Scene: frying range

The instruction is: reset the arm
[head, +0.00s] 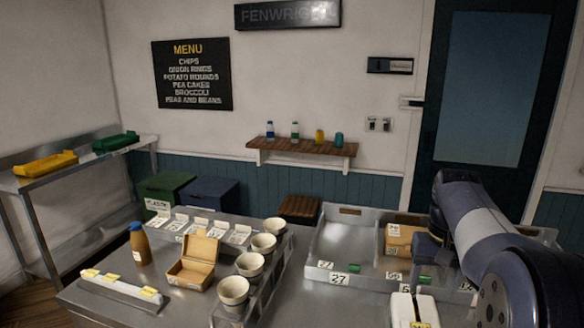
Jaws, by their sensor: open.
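My arm fills the right side of the head view, bent at the elbow. My gripper (428,254) is a dark shape below that bend, over the grey divided tray (340,252). It is open, and I see nothing held in it. Its fingertips are small and partly hidden by my arm. A brown cardboard box (398,240) stands in the tray, just behind and left of my gripper; I cannot tell if they touch.
A white device (414,312) stands in front of the tray. Several paper cups (233,290) stand in a rack to the left. An open carton (194,262) and a brown bottle (140,246) are further left. A wall shelf (302,147) holds small bottles.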

